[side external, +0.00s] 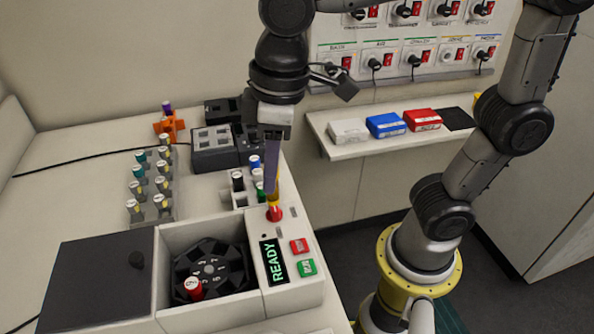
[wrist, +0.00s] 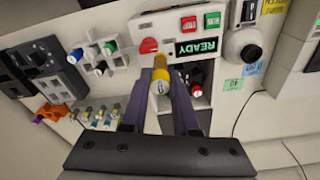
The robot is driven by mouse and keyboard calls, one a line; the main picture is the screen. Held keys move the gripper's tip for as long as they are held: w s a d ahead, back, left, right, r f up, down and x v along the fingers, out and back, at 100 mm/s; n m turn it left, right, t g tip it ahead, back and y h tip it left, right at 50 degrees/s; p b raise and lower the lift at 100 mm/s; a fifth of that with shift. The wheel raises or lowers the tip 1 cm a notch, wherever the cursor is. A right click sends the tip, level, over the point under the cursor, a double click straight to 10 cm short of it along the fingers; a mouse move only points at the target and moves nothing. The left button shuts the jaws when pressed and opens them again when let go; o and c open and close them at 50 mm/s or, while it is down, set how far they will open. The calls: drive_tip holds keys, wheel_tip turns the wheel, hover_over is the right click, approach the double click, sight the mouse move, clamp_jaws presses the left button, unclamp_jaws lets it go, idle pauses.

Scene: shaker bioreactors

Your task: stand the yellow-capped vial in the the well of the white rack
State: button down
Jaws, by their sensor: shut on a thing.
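My gripper (wrist: 162,68) points down and is shut on the yellow-capped vial (wrist: 160,76), which is between the fingertips. In the side external view, the yellow of the vial (side external: 273,189) shows at the fingertips, just above the red button of the centrifuge in the picture; the gap below it cannot be told. The white rack (side external: 228,197) stands behind the centrifuge, to the left of my gripper. It holds vials with dark, blue and green caps, and my fingers partly hide it. The white rack (wrist: 110,62) also shows at upper left in the wrist view.
The centrifuge (side external: 284,292) has an open bowl, a red-capped vial (side external: 193,288) in its rotor and a READY display. A grey rack (side external: 152,208) with several vials stands left. An orange holder (side external: 170,128) and dark devices (side external: 213,152) stand behind. A shelf (side external: 350,143) holds boxes.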

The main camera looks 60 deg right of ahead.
drive_tip(key=w+d+f+m, duration=0.2)
drive_tip(key=w+f, duration=0.1)
drive_tip(key=w, duration=0.6)
drive_tip(key=m, duration=0.2)
hover_over(250, 192)
drive_tip(key=a, duration=0.3)
drive_tip(key=shift+s+a+f, duration=0.1)
drive_tip(key=shift+s+f, duration=0.05)
drive_tip(key=shift+f, duration=3.6)
drive_tip(key=shift+f, duration=1.25)
drive_tip(key=shift+f, duration=0.35)
drive_tip(key=shift+f, duration=0.4)
drive_tip(key=c, duration=0.6)
unclamp_jaws()
